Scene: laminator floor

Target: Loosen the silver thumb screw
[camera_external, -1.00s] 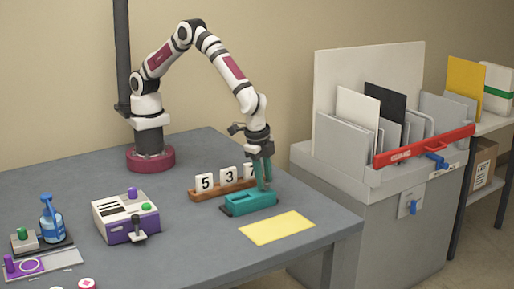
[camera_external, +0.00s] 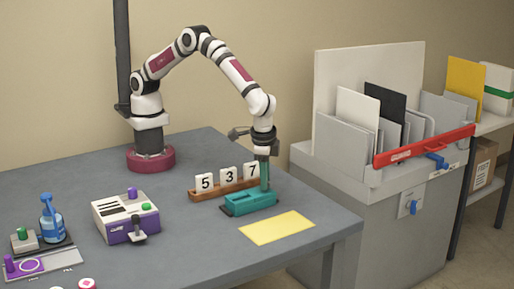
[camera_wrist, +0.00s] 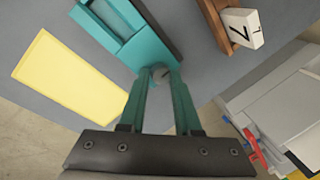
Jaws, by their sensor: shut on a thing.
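The silver thumb screw shows in the wrist view as a small grey round piece (camera_wrist: 159,73) at the end of the teal fixture, between my fingertips. In the external view my fingers hide it. The teal fixture (camera_external: 240,205) lies on the table, and it also shows at the top of the wrist view (camera_wrist: 115,25). My gripper (camera_external: 265,187) points straight down at the right end of the fixture. Its teal fingers are shut on the screw, and their tips also show in the wrist view (camera_wrist: 160,70).
A wooden rack with number tiles 5, 3, 7 (camera_external: 228,182) stands just behind the fixture. A yellow sheet (camera_external: 277,228) lies in front, near the table edge. A white and purple device (camera_external: 125,215) stands to the left. A grey cabinet (camera_external: 385,215) with a red guard bar stands at the right.

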